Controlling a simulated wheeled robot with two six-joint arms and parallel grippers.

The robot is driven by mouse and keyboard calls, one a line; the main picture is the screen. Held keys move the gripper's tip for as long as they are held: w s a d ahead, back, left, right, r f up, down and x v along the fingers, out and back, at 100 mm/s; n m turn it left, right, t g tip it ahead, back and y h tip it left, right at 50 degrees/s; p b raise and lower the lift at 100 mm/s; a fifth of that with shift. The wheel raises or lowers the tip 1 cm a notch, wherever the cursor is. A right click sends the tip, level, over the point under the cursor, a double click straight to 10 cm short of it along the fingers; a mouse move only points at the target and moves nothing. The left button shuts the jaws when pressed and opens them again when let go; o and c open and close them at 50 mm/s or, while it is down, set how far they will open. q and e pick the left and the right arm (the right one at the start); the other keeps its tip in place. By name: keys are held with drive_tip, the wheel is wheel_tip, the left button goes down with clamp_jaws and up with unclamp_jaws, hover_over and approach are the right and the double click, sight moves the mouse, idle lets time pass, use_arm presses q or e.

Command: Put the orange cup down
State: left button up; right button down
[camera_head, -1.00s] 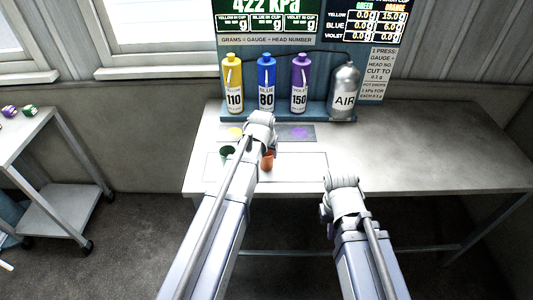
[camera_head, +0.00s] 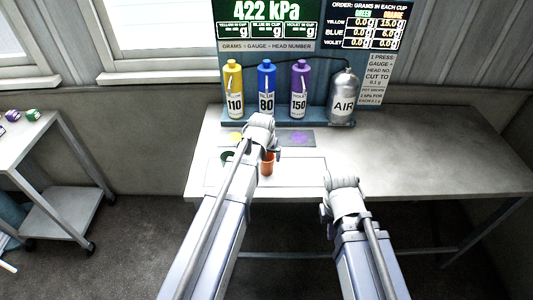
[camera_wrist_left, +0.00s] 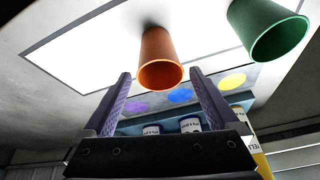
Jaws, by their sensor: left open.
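The orange cup (camera_head: 267,165) stands upright on the white mat (camera_head: 305,172) at the front left of the table; it also shows in the left wrist view (camera_wrist_left: 158,48). The green cup (camera_wrist_left: 270,28) stands beside it, partly hidden behind my left arm in the head view (camera_head: 227,158). My left gripper (camera_wrist_left: 160,72) is open, its two fingers either side of the orange cup's rim, with gaps showing. In the head view my left wrist hides these fingers. My right arm reaches over the table's front edge; its fingers do not show.
Yellow (camera_head: 234,90), blue (camera_head: 266,90) and violet (camera_head: 299,90) bottles and a grey air tank (camera_head: 343,98) stand at the back. Coloured spots lie in front of the bottles. The right of the table (camera_head: 430,150) is clear. A cart (camera_head: 25,135) stands left.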

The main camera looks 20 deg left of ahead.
use_arm(q)
drive_tip(key=p+v, duration=0.8)
drive_tip(key=v, duration=0.1)
drive_tip(key=s+d+m+g, duration=0.2)
drive_tip(key=s+d, duration=0.5)
drive_tip(key=s, duration=0.2)
drive_tip(key=s+d+f+m+g, duration=0.1)
drive_tip(key=s+d+g, duration=0.2)
drive_tip(key=s+d, duration=0.3)
drive_tip(key=s, duration=0.4)
drive_tip(key=shift+s+d+m+y, duration=0.3)
drive_tip(key=shift+d+m+y, duration=0.05)
drive_tip(key=shift+m+y, duration=0.05)
drive_tip(key=shift+f+b, duration=0.2)
drive_tip(key=shift+b, duration=0.1)
wheel_tip(320, 180, down, 3)
drive_tip(key=b, duration=0.2)
drive_tip(key=shift+r+b, duration=0.15)
drive_tip(key=shift+b, duration=0.2)
